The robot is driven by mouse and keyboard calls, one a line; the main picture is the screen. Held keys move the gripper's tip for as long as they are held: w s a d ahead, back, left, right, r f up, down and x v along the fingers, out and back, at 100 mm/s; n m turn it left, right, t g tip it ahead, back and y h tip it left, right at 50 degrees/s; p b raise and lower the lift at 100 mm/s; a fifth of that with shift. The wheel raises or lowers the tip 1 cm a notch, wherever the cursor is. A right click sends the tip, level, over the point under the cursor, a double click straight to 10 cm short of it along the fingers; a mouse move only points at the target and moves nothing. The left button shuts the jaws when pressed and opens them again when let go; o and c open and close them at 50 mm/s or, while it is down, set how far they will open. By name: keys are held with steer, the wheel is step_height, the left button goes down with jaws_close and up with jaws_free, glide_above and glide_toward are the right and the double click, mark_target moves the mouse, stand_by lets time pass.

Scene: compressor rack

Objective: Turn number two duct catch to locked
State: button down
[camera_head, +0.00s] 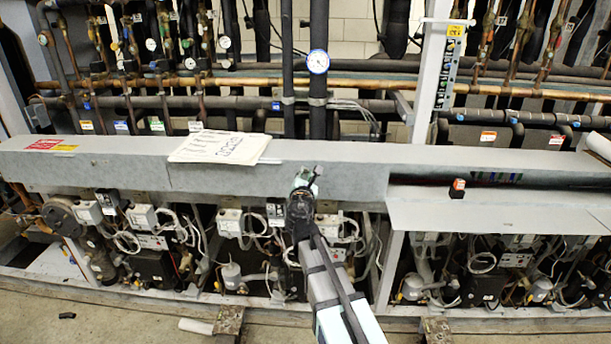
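A long grey duct (110,170) runs across the rack at mid height. My arm reaches up from the bottom, and my gripper (304,178) is at the duct's front face, right of the middle of its left section. The gripper's dark body and the greenish part at its tip cover that bit of duct. No catch can be made out clearly, and one may be hidden behind my gripper. I cannot tell whether the fingers are open, shut or touching the duct. A small orange and black block (457,188) sits at the open slot of the right section.
White papers (220,147) lie on top of the duct. A lowered grey panel (490,210) hangs at the right. Pipes and a round blue-rimmed gauge (318,62) stand behind. Compressors and cables (160,235) fill the space below. The floor in front holds small blocks.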

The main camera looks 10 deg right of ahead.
steer(key=shift+m+b, duration=0.3)
steer(key=shift+b, duration=0.15)
steer(key=m+b, duration=0.2)
steer(key=b, duration=0.1)
steer(key=shift+f+m, duration=0.25)
steer(key=shift+m, duration=0.05)
steer(key=m+b, duration=0.5)
steer(key=b, duration=0.1)
steer(key=m+b, duration=0.5)
steer(key=b, duration=0.2)
steer(key=shift+m, duration=0.4)
steer(key=m+b, duration=0.2)
steer(key=b, duration=0.1)
steer(key=shift+m, duration=0.4)
steer(key=shift+r+m+b, duration=0.15)
steer(key=shift+m+b, duration=0.45)
steer(key=shift+b, duration=0.05)
